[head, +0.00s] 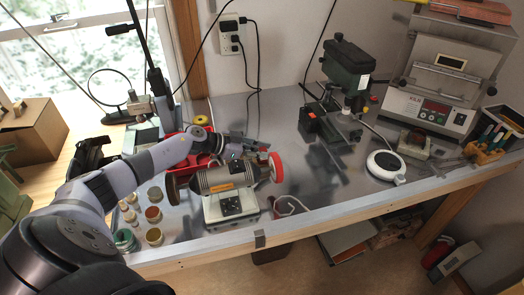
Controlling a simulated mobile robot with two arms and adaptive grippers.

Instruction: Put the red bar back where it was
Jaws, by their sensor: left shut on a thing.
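My left arm comes in from the left over the bench. My left gripper (240,149) is above and just behind the bench polisher (226,180), near its right end. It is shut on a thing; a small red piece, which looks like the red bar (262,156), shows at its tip. Most of the bar is hidden or too small to make out. The polisher has a red wheel (276,167) on its right, close beside the bar; I cannot tell if they touch. My right gripper is not in view.
Red trays (196,143) lie behind my left arm. Several small jars (153,214) stand left of the polisher. A drill press (345,85), a white round device (385,165) and a kiln (440,85) stand to the right. The bench between polisher and drill press is mostly clear.

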